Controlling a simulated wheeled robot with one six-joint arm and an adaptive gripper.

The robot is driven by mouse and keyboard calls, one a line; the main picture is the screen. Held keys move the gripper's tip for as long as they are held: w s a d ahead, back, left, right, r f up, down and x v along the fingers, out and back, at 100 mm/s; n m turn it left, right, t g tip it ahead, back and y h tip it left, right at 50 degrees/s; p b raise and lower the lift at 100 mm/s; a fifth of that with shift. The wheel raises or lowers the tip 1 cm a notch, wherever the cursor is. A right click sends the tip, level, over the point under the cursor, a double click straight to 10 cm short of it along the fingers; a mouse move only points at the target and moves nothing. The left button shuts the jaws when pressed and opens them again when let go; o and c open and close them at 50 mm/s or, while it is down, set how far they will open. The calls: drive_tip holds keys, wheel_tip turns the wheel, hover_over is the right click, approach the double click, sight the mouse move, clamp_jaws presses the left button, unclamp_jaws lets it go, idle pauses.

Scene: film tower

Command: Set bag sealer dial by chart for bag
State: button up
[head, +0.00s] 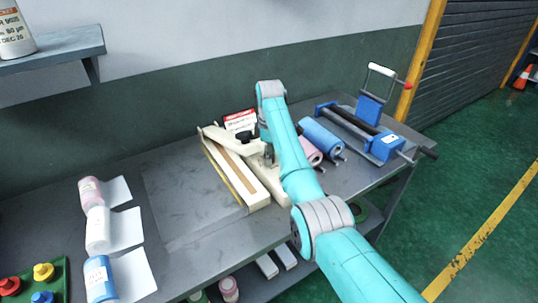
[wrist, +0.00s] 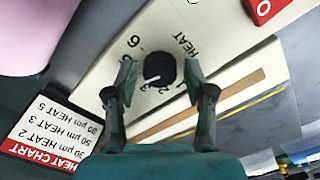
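The cream bag sealer (head: 258,193) lies on the grey bench, with a long brown strip along its arm. In the wrist view its black dial (wrist: 160,69) sits on the cream housing (wrist: 100,75), by the word HEAT and a 6; the other numbers are partly hidden. A pale pointer mark shows on the dial's lower left; its exact number is unclear. My gripper (wrist: 158,72) is open, one finger on each side of the dial with gaps. The heat chart (wrist: 50,125) reads 30 µm HEAT 2, 50 µm HEAT 3, 80 µm HEAT 5.
Pink (head: 312,152) and blue (head: 322,137) rolls and a blue clamp device (head: 384,146) stand to the right. A red switch (wrist: 264,9) is near the dial.

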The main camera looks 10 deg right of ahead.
drive_tip(key=c, duration=0.8)
drive_tip(key=shift+o, duration=0.2)
drive_tip(key=shift+m, duration=3.7)
drive_tip(key=o, duration=1.2)
drive_tip(key=shift+c, duration=0.2)
drive_tip(key=shift+r, duration=0.1)
